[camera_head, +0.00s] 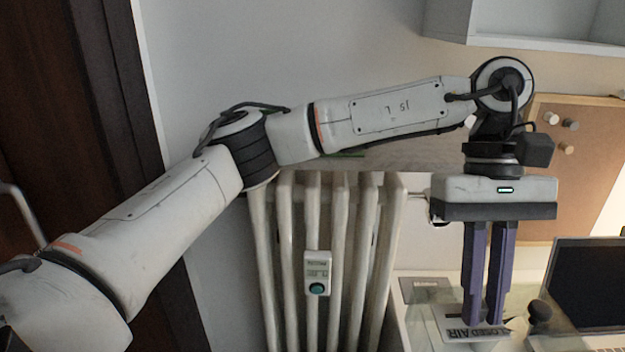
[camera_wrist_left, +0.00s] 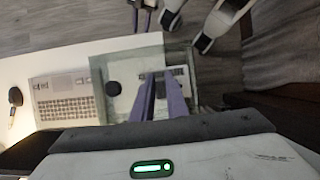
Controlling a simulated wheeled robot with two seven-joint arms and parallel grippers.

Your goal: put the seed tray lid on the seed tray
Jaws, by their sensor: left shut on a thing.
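My left gripper (camera_head: 484,320) points straight down at the right of the head view, its purple fingers close together. They are shut on the seed tray lid, a clear, glass-like piece with a white label (camera_head: 478,333) reading "CLOSED AIR". In the left wrist view the lid (camera_wrist_left: 125,54) is a see-through box around my left fingertips (camera_wrist_left: 163,80), reaching past the desk edge. The lid's lower part is cut off in the head view. I cannot make out the seed tray. Purple fingers of my right gripper (camera_wrist_left: 143,14) show at the top of the wrist view; their opening is unclear.
A dark round knob-like thing (camera_head: 540,311) is beside the fingers; I cannot tell what it sits on. A radiator (camera_head: 340,230), corkboard (camera_head: 575,165) and wall shelf (camera_head: 540,25) stand behind.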

